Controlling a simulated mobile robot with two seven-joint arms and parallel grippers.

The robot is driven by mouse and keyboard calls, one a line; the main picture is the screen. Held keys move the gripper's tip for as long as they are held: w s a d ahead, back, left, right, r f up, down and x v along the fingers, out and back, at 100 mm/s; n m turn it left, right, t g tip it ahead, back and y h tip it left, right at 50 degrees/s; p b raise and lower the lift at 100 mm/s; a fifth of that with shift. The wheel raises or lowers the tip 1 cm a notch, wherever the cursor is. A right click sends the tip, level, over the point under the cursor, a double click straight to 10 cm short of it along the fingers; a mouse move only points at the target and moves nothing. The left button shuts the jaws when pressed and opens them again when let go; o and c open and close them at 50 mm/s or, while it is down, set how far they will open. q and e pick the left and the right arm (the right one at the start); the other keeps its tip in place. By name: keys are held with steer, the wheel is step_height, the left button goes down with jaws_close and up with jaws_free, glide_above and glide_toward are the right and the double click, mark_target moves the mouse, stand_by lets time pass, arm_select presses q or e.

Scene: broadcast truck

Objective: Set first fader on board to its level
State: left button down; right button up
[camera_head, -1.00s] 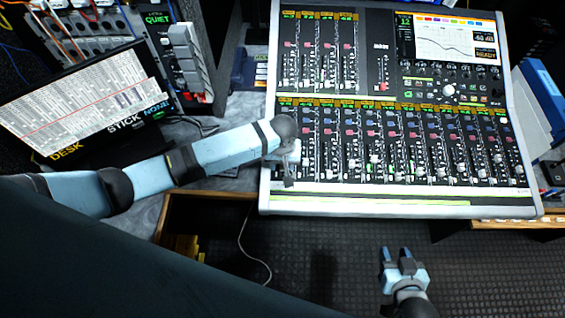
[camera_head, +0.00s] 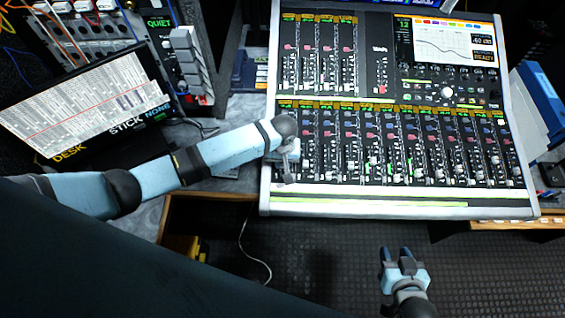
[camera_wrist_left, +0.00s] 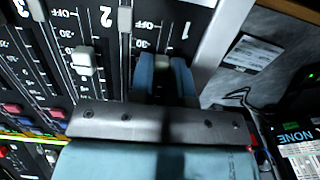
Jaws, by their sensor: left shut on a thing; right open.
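The mixing board (camera_head: 378,198) lies ahead with two banks of faders. My left gripper (camera_head: 287,176) is at the lower left corner of the board, over the leftmost channel of the lower bank. In the left wrist view, the left gripper's fingers (camera_wrist_left: 166,66) are closed around the pale cap of the first fader (camera_wrist_left: 162,62), in the strip marked 1. The fingers hide most of the cap and part of its slot. The white cap of fader 2 (camera_wrist_left: 83,61) stands beside it, untouched. My right gripper (camera_head: 395,252) is open and empty, below the board's front edge.
A tilted cue sheet display (camera_head: 85,105) stands left of the board, with a rack panel holding grey levers (camera_head: 187,60) behind it. A blue binder (camera_head: 540,95) is at the right. Dark floor lies open around my right gripper.

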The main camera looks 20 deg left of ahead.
arm_select(q)
steer(key=shift+w, duration=0.1)
steer(key=c, duration=1.1)
jaws_free()
steer(key=shift+r, duration=0.1)
step_height(320, 180, up, 14)
steer(key=shift+f+b, duration=0.15)
steer(key=shift+b, duration=0.4)
